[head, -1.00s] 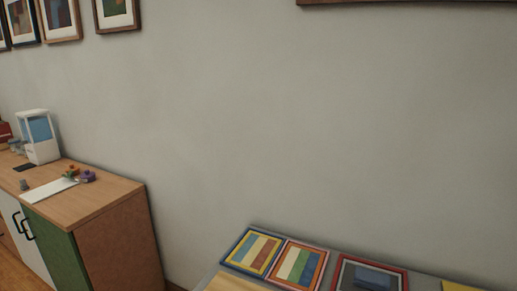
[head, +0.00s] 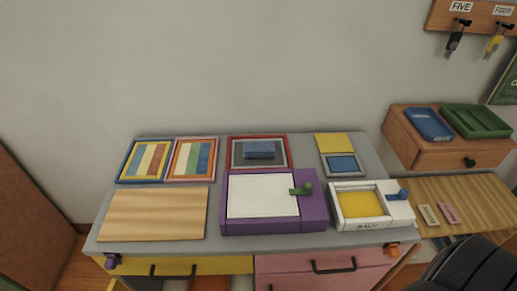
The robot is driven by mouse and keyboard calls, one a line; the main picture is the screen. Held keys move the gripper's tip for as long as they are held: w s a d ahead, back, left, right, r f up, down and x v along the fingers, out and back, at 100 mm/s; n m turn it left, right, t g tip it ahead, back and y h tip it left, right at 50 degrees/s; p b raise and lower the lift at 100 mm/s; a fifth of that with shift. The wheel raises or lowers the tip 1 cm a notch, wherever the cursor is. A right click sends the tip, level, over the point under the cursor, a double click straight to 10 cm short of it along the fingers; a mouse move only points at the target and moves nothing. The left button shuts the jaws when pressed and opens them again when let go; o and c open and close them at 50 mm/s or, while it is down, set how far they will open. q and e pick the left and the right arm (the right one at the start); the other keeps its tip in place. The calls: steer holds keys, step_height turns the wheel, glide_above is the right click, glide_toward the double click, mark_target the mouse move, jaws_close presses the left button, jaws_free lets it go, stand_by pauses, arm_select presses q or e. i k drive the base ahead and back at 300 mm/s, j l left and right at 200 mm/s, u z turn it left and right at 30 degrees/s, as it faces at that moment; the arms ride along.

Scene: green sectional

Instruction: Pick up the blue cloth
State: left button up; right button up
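Neither of my grippers shows in the head view.
A purple box with a white panel (head: 262,195) stands in front of the red-framed tray. A white box with yellow inside (head: 360,204) is to its right, and a wooden board (head: 153,213) to its left. Striped frames (head: 148,160) lie behind the board.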

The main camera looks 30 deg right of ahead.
mark_target(253, 150)
steer(key=k+l+z, duration=0.1)
steer(key=l+z, duration=0.2)
steer(key=z, duration=0.15)
steer(key=k+l+z, duration=0.1)
steer(key=l+z, duration=0.55)
steer(key=z, duration=0.2)
